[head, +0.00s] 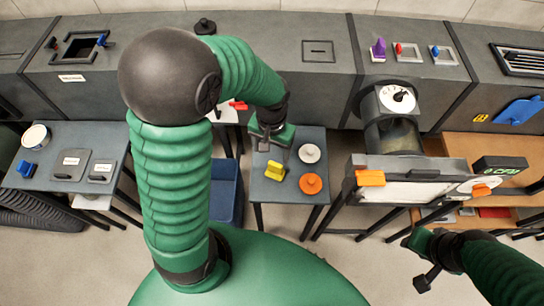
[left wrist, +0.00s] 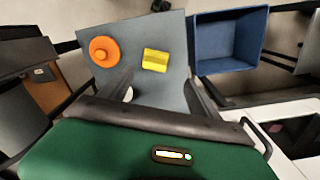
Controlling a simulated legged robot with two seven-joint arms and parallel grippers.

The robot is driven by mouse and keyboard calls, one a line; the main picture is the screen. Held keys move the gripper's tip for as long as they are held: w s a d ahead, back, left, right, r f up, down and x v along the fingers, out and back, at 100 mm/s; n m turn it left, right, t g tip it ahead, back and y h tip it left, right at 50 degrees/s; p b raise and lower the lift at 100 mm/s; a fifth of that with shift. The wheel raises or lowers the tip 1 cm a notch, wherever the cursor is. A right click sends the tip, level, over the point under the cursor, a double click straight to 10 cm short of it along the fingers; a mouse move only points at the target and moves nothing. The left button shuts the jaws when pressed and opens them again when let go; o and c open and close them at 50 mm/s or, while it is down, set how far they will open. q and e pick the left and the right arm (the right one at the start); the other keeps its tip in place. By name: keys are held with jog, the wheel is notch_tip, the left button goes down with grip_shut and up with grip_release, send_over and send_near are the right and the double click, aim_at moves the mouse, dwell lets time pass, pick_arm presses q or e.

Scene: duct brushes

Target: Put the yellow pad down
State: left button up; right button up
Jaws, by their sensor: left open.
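The yellow pad (head: 275,170) lies on a small grey table (head: 262,213), left of an orange round pad (head: 311,184). A white round pad (head: 309,153) lies behind the orange one. My left gripper (head: 272,146) is open above the table's back part, apart from the yellow pad. In the left wrist view the yellow pad (left wrist: 155,60) lies clear beyond the two spread fingers (left wrist: 160,92), beside the orange pad (left wrist: 104,50); the white pad is mostly hidden. My right gripper (head: 422,262) hangs at the lower right, away from the table; its opening is unclear.
A blue bin (head: 226,190) stands just left of the table. A bench with a duct and gauge (head: 398,97) is to the right. Another grey table (head: 62,137) at the left holds a tin and a blue brush. Grey ducting runs along the back.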

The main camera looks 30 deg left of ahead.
pick_arm(q)
jog(key=shift+d+r, duration=0.1)
jog(key=shift+r, duration=0.4)
jog(key=s+d+r+m+t, duration=0.1)
jog(key=s+d+t, duration=0.1)
jog(key=s+d, duration=0.2)
jog(key=shift+s+d+r+m+t, duration=0.2)
jog(key=shift+m+t, duration=0.1)
jog(key=shift+m, duration=0.1)
